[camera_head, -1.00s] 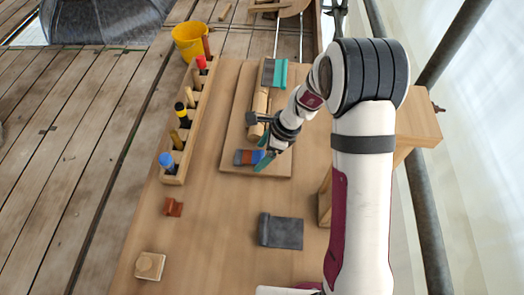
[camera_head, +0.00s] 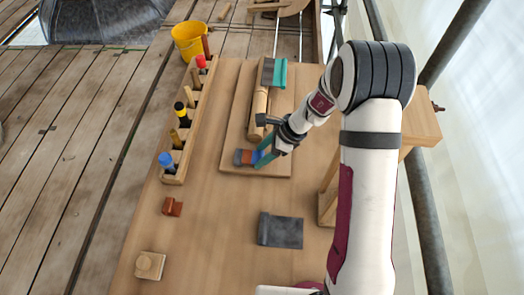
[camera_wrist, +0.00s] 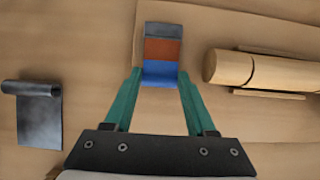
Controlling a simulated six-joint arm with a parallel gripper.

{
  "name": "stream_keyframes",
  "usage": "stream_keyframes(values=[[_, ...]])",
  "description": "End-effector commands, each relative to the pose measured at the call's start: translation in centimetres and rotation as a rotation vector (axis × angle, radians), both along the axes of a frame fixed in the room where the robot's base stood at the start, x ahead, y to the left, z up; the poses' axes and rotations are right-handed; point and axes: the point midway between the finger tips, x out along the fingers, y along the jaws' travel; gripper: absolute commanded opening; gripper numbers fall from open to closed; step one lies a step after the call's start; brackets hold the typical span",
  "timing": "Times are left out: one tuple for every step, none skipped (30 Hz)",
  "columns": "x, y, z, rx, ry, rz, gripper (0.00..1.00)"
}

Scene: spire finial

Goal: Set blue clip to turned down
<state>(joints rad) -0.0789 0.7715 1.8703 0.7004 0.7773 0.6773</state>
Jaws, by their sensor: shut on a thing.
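The blue clip (camera_wrist: 160,75) is a blue band at the near end of a small piece with a red-brown band (camera_wrist: 162,50) and a grey end (camera_wrist: 163,31). In the head view the blue clip (camera_head: 260,160) lies low on the wooden board, partly hidden by the gripper. My gripper (camera_wrist: 160,76) has its teal fingers on either side of the blue band and is shut on it. The piece lies on or just above the board; I cannot tell which way the clip is turned.
A wooden cylinder (camera_wrist: 235,68) lies on the board (camera_head: 234,125) beside the piece. A dark grey plate (camera_head: 282,232) lies on the bench and a grey and teal piece (camera_head: 275,73) is at the far end. A rack (camera_head: 192,120) with several coloured tools stands left.

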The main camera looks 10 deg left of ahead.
Motion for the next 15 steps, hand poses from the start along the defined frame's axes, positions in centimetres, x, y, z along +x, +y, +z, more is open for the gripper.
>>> stream_keyframes(values=[[-0.04, 0.01, -0.03, 0.002, 0.001, 0.0, 0.01], [-0.04, 0.01, -0.03, 0.002, 0.001, 0.0, 0.01], [-0.04, 0.03, -0.03, 0.001, 0.001, 0.0, 0.01], [-0.05, 0.03, -0.03, 0.001, 0.001, 0.0, 0.01], [-0.04, 0.02, -0.03, 0.001, 0.001, 0.0, 0.01], [-0.05, 0.02, -0.03, 0.001, 0.001, 0.0, 0.01], [-0.04, 0.02, -0.03, 0.001, 0.001, 0.0, 0.6], [-0.05, 0.02, -0.03, 0.0, 0.001, 0.0, 0.65], [-0.04, 0.02, -0.03, 0.0, 0.001, 0.0, 0.72], [-0.04, 0.02, -0.03, 0.0, 0.001, 0.0, 0.78], [-0.04, 0.01, -0.03, 0.0, 0.001, 0.0, 0.83], [-0.03, 0.01, -0.03, 0.0, 0.001, 0.0, 0.86], [-0.03, 0.01, -0.03, 0.0, 0.001, 0.0, 0.86], [-0.03, 0.01, -0.03, 0.0, 0.001, 0.0, 0.86], [-0.02, 0.01, -0.03, 0.0, 0.001, 0.0, 0.86]])
